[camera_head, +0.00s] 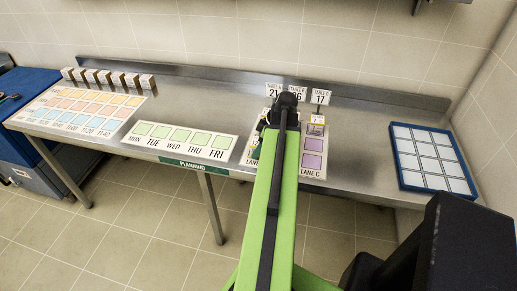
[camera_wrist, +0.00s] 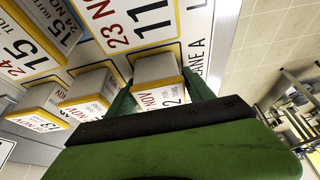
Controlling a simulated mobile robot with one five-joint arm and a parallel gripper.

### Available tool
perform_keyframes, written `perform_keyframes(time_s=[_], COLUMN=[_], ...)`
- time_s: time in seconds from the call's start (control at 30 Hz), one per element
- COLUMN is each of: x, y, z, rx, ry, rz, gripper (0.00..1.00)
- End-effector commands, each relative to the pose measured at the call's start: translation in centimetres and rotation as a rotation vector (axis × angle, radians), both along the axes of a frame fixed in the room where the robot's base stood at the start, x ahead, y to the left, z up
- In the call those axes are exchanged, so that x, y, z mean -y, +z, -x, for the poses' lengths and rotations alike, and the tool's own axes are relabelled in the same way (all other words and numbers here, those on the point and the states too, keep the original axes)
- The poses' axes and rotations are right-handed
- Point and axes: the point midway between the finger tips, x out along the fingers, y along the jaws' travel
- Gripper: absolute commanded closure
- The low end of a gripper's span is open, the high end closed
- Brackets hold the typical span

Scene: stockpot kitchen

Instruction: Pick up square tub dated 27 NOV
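In the wrist view, a square white tub (camera_wrist: 155,68) with a yellow band sits between the two green fingers of my gripper (camera_wrist: 158,78). Its label shows a red NOV, but the palm cuts off part of the print, so I cannot read the full date. The fingers are close to the tub's two sides; I cannot tell whether they press on it. In the head view my gripper (camera_head: 283,115) is over the lane cards on the steel table, and my arm hides most of the tubs there.
The steel table (camera_head: 345,165) also holds a weekday card (camera_head: 180,138) and a blue-framed grid tray (camera_head: 432,158).

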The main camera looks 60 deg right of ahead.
Motion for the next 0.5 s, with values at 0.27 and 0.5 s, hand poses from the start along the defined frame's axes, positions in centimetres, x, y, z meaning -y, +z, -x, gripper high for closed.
perform_keyframes(time_s=[0.27,0.5], x=[0.01,0.02], y=[-0.01,-0.01], z=[0.04,0.05], rx=[0.000,0.000], ry=[0.000,-0.001], rz=[0.000,0.000], gripper=[0.78,0.93])
